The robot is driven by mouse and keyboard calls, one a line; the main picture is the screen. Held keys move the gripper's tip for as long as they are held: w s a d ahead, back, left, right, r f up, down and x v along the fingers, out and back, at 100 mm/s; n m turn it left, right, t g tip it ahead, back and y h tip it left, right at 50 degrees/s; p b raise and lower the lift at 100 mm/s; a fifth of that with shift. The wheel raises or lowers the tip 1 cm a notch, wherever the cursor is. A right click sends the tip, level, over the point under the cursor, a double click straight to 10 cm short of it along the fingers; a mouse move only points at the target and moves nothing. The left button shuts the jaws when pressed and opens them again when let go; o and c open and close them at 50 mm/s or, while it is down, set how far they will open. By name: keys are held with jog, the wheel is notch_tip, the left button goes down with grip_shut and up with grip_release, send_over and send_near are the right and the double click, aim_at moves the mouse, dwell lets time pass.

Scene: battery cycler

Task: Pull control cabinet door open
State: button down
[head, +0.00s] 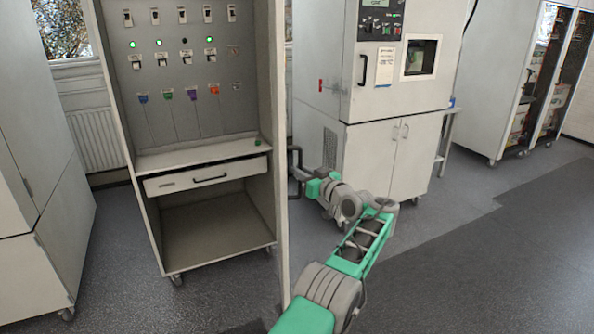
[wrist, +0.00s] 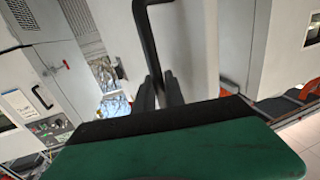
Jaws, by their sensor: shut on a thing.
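The control cabinet (head: 203,144) stands open at the left centre of the head view, its inside panel showing switches, lights and coloured connectors. Its door (head: 282,220) is swung well out and seen nearly edge-on along the cabinet's right side. The dark door handle (head: 293,153) sticks out to the right of the door; in the wrist view the black handle (wrist: 147,38) runs down to the fingers. My gripper (head: 297,186) is at the lower part of the handle, shut on it; its dark fingers also show in the wrist view (wrist: 159,92). The exact contact is partly hidden.
A white test chamber (head: 382,125) on a cupboard stands right of the door, close behind my arm. A drawer (head: 207,176) sits in the cabinet. A pale cabinet (head: 45,200) stands at the left. Open grey floor (head: 480,270) lies at the right.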

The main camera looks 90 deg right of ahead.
jog(key=c, duration=1.6)
grip_release()
jog(key=shift+s+d+r, duration=0.1)
jog(key=shift+s+r, duration=0.05)
jog(key=shift+s, duration=0.15)
jog(key=shift+c, duration=0.2)
jog(key=shift+o, duration=1.2)
jog(key=shift+w, duration=0.1)
jog(key=shift+w, duration=0.1)
jog(key=shift+f, duration=0.2)
jog(key=b+v, duration=0.2)
jog(key=v, duration=0.5)
jog(key=shift+s+a+b, duration=0.2)
jog(key=shift+a+b, duration=0.15)
jog(key=shift+c, duration=0.4)
